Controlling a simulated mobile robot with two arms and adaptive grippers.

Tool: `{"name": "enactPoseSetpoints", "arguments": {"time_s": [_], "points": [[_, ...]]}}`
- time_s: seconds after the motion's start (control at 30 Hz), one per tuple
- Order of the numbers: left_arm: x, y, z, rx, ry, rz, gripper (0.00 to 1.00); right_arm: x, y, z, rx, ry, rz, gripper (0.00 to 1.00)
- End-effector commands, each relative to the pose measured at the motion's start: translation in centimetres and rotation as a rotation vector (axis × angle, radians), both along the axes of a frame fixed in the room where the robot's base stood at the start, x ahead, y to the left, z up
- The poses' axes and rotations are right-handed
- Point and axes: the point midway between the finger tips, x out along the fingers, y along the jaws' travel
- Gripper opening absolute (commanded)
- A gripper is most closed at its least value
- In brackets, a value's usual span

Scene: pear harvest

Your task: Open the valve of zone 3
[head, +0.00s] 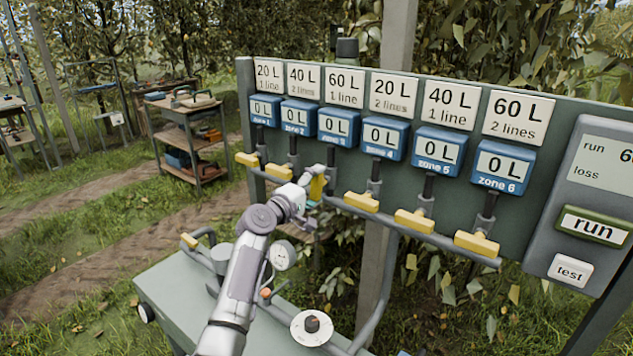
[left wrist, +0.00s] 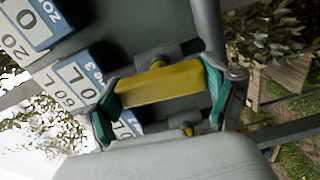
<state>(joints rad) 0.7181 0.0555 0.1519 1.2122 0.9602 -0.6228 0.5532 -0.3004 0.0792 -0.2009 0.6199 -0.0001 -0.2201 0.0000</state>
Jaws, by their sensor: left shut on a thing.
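The zone 3 valve's yellow handle (head: 318,186) is on the pipe below the blue zone 3 meter (head: 339,126), which reads 0 L. In the head view the handle looks upright, unlike the crosswise handles beside it; my gripper partly covers it. My left gripper (head: 315,190) is shut on this handle. In the left wrist view the yellow handle (left wrist: 160,88) lies between the two teal fingertips (left wrist: 163,97), one at each end. My right gripper is in neither view.
Close neighbours are the zone 2 handle (head: 279,171) and zone 4 handle (head: 361,202). The control box with the run button (head: 593,228) is at the right. A green cart with a gauge (head: 282,255) stands below. A tool trolley (head: 190,138) is at the back left.

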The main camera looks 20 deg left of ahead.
Motion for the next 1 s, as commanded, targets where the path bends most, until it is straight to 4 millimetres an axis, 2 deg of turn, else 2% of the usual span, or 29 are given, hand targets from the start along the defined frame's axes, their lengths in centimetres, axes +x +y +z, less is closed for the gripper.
{"name": "enactPoseSetpoints", "arguments": {"time_s": [0.3, 0.77, 0.8, 0.9, 1.0], "points": [[-0.01, -0.05, -0.14, -0.09, 0.036, -0.001, 0.5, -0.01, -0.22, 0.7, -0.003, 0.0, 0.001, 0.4], [-0.01, -0.04, -0.21, -0.104, 0.041, -0.001, 0.5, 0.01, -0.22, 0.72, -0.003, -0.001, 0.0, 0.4], [-0.01, -0.04, -0.21, -0.104, 0.041, -0.001, 0.87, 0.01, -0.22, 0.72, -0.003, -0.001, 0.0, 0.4], [-0.01, -0.03, -0.18, -0.103, 0.041, -0.001, 1.0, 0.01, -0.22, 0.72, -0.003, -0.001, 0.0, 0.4], [-0.01, -0.02, -0.13, -0.103, 0.04, -0.001, 1.0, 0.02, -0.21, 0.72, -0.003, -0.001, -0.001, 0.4]]}}
